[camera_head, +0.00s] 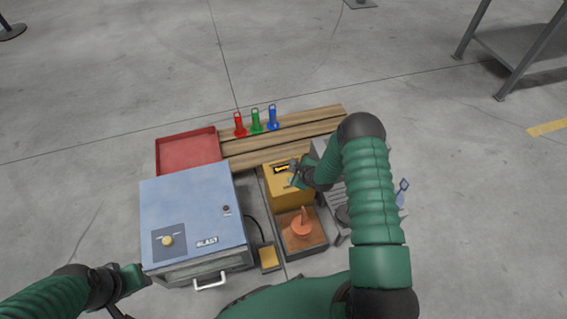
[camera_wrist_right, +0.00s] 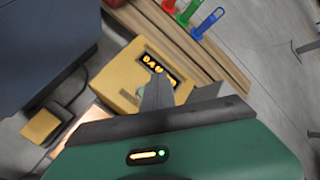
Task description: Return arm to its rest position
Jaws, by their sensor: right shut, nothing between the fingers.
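My right gripper (camera_head: 294,167) is above the yellow box with a lit display (camera_head: 280,169), in the middle of the head view. In the right wrist view the shut, empty fingers (camera_wrist_right: 157,92) show in front of the yellow box (camera_wrist_right: 125,80). I cannot tell whether they touch it. My right arm (camera_head: 370,195) comes in from the lower right and bends over at the elbow. My left arm comes in from the lower left; its gripper (camera_head: 128,312) shows only partly at the bottom edge, so its jaws cannot be read.
A blue cabinet (camera_head: 190,200) marked BLAST stands at left, with a red tray (camera_head: 188,152) behind it. Red (camera_head: 239,125), green (camera_head: 256,122) and blue (camera_head: 272,118) tagged pieces stand on wooden planks (camera_head: 310,120). An orange part (camera_head: 302,226) sits in front of the yellow box. Open floor lies around.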

